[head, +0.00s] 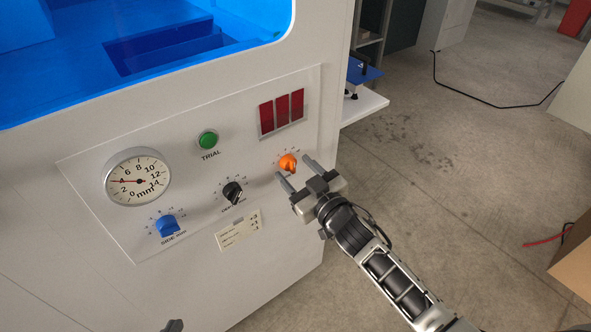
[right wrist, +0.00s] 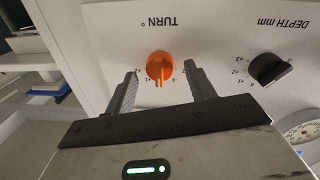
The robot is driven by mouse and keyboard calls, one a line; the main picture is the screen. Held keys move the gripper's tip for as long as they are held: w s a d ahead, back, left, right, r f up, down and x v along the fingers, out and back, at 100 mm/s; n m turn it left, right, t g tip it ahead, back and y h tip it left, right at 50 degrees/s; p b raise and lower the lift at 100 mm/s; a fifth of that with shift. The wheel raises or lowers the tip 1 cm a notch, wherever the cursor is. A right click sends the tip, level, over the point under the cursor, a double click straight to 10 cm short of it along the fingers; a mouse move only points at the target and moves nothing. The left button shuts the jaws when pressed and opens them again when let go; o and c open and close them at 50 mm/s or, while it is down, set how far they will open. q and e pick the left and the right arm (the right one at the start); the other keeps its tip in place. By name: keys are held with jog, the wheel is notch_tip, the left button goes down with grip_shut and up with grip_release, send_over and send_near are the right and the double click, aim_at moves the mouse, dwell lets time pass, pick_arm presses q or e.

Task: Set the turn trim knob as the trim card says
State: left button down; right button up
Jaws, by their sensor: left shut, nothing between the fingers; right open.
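The orange turn trim knob (head: 288,162) sits on the white panel below the red display. In the right wrist view the knob (right wrist: 160,66) appears upside down, its ridge roughly vertical and pointing toward the scale numbers. My right gripper (head: 295,168) is open, with its fingers either side of the knob at the panel; I cannot tell whether they touch it. The right wrist view shows the fingers (right wrist: 162,72) apart with gaps beside the knob. The trim card (head: 240,230) is on the panel below; its small print is hard to read. My left gripper (head: 173,325) barely shows at the bottom edge, shut and empty.
A black depth knob (head: 232,192), blue side knob (head: 168,225), round gauge (head: 137,178) and green trial button (head: 207,139) share the panel. The red three-window display (head: 282,113) is above the orange knob.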

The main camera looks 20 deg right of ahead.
jog(key=shift+w+a, duration=0.1)
jog(key=shift+w, duration=0.35)
jog(key=c, duration=1)
jog(key=n, duration=0.3)
jog(key=shift+f+n, duration=0.1)
jog(key=shift+n, duration=0.2)
jog(key=shift+n+b, duration=0.55)
jog(key=shift+n, duration=1.15)
